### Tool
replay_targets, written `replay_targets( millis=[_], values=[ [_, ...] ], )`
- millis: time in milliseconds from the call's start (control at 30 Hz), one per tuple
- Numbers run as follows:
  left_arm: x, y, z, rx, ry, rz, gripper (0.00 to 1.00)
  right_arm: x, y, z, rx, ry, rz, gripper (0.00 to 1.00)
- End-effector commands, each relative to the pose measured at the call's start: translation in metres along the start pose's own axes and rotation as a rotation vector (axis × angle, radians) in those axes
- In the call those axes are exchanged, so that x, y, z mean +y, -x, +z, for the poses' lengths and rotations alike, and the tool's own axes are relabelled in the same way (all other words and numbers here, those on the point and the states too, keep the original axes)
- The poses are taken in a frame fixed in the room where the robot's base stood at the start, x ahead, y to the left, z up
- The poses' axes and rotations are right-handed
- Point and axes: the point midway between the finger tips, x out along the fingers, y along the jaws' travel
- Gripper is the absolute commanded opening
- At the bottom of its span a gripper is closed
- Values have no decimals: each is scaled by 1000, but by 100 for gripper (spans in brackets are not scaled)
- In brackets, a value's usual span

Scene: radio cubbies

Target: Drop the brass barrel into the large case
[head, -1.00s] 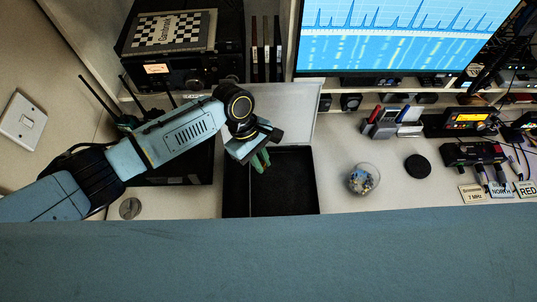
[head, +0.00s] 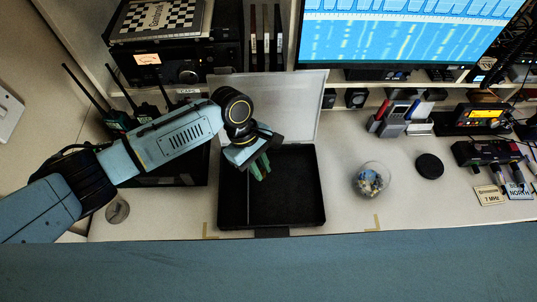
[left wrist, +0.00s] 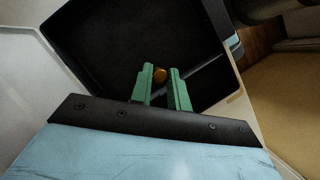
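The large case (head: 290,195) is black and open, with its pale lid (head: 300,105) raised at the back. It also fills the upper part of the left wrist view (left wrist: 110,50). My left gripper (head: 260,170) is over the left part of the case, fingers pointing down. The barrel is hidden in the head view. My right gripper is in neither view.
A clear bowl of small pieces (head: 370,180) and a black disc (head: 430,166) lie right of the case. A dark radio with antennas (head: 120,120) stands left, under my arm. A monitor (head: 400,35) and shelf are behind. Bare desk lies between case and bowl.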

Motion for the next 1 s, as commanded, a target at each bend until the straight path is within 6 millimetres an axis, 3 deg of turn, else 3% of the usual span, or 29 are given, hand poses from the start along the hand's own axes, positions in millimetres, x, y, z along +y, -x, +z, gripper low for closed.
replay_targets(
  millis=[167,533,1000],
  values=[
    [0,0,0,0,0,0,39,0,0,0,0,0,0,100],
    [0,8,0,0,0,1,39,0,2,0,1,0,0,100],
    [1,104,0,2,-1,3,39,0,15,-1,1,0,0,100]
  ],
)
